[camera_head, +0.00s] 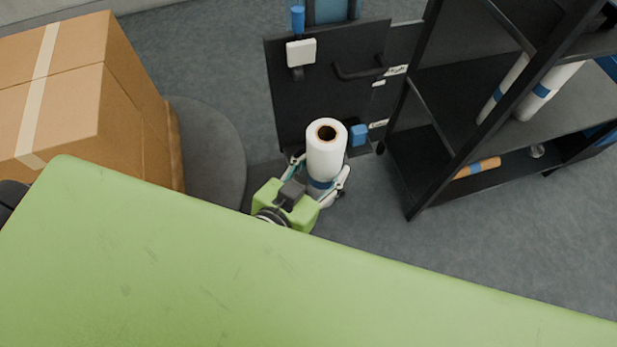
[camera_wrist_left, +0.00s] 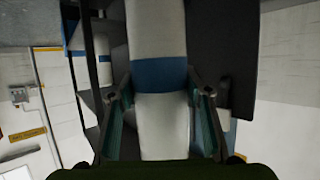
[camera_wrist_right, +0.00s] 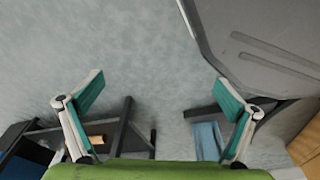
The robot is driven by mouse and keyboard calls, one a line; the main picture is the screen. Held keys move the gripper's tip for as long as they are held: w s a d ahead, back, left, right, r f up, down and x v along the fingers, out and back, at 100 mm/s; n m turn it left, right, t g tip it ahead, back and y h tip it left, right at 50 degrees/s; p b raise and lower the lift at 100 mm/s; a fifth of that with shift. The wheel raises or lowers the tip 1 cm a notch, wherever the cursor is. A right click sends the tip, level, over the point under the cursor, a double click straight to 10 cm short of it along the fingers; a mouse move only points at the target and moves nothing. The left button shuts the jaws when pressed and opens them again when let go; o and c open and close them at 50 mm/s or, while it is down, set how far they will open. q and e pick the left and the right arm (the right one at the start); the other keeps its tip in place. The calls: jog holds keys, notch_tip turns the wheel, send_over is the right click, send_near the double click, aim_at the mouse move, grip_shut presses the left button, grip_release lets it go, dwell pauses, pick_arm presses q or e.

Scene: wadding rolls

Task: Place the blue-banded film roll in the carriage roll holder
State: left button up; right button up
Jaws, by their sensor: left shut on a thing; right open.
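The white film roll (camera_head: 326,156) stands nearly upright in the head view, its open brown core facing up and its blue band low down. My left gripper (camera_head: 321,171) is shut around it near the band. In the left wrist view the blue-banded roll (camera_wrist_left: 160,112) sits between both fingers. A dark panel with a handle and blue column, apparently the carriage (camera_head: 318,100), stands just behind the roll. I cannot make out its roll holder clearly. My right gripper (camera_wrist_right: 160,95) is open and empty above floor in the right wrist view; the head view does not show it.
A black shelf rack (camera_head: 440,165) at right holds blue-banded rolls (camera_head: 548,90) and an orange roll (camera_head: 478,167) lower down. Cardboard boxes (camera_head: 75,95) stand at left. A green surface (camera_head: 200,260) fills the foreground. Grey floor (camera_head: 205,60) is open between boxes and carriage.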

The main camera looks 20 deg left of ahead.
pick_arm(q)
jog(key=s+d+f+m+g+h+b, duration=0.1)
jog(key=s+d+f+m+h+b, duration=0.2)
jog(key=d+f+b, duration=0.15)
jog(key=w+a, duration=1.1)
jog(key=w, duration=0.5)
notch_tip(320, 180, down, 8)
jog(key=b, duration=0.2)
jog(key=shift+a, duration=0.2)
pick_arm(e)
jog(key=w+r, duration=0.2)
jog(key=r, duration=0.5)
jog(key=w+r+t, duration=0.1)
jog(key=w+r, duration=0.2)
jog(key=r, duration=0.5)
jog(key=shift+a, duration=0.2)
pick_arm(q)
jog(key=o, duration=1.7)
jog(key=shift+f, duration=0.15)
pick_arm(e)
jog(key=shift+r, duration=0.1)
pick_arm(q)
jog(key=shift+s, duration=0.1)
